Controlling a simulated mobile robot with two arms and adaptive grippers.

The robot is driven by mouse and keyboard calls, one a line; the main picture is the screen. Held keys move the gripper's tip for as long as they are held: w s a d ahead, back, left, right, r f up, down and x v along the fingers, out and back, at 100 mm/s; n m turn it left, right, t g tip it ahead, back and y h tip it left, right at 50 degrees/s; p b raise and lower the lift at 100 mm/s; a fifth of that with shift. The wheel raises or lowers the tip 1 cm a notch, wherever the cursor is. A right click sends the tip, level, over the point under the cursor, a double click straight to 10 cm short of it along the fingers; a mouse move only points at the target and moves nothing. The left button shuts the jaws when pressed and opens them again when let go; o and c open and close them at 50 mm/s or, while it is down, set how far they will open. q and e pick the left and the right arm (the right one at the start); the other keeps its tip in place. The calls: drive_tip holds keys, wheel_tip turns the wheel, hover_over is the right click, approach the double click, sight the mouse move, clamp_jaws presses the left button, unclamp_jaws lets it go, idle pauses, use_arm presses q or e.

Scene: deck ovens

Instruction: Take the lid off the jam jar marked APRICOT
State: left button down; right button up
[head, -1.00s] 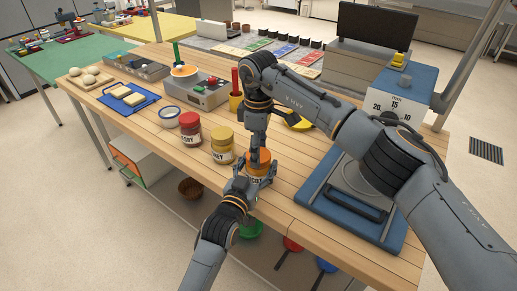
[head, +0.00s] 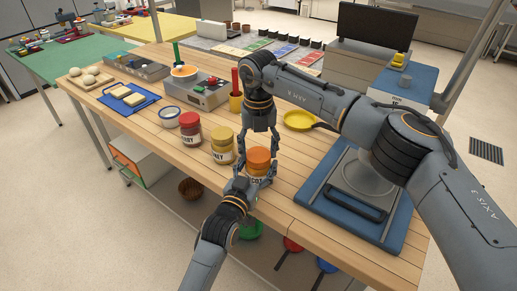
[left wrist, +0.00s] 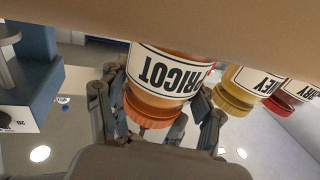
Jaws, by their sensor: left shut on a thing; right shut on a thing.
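The APRICOT jar (head: 256,183) stands upright on the wooden bench near its front edge. Its orange lid (head: 258,156) sits on top. In the left wrist view the jar (left wrist: 165,72) appears upside down, its label partly readable and its lid (left wrist: 150,110) against the glass. My left gripper (head: 254,186) is shut around the jar's body from the front. My right gripper (head: 258,153) points down from above, its fingers shut on the lid from either side.
A yellow-lidded jar (head: 222,150) and a red-lidded jar (head: 190,133) stand close to the left. A yellow pan (head: 299,120) lies behind on the right.

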use_arm(q)
drive_tip(key=shift+f, duration=0.15)
use_arm(e)
drive_tip(key=n, duration=0.7)
drive_tip(key=shift+n, duration=0.4)
drive_tip(key=n, duration=0.7)
drive_tip(key=shift+n, duration=0.3)
drive_tip(key=n, duration=0.3)
drive_tip(key=shift+n, duration=0.4)
drive_tip(key=n, duration=0.3)
drive_tip(key=shift+n, duration=0.4)
drive_tip(key=n, duration=0.3)
drive_tip(key=shift+n, duration=0.3)
drive_tip(key=n, duration=0.5)
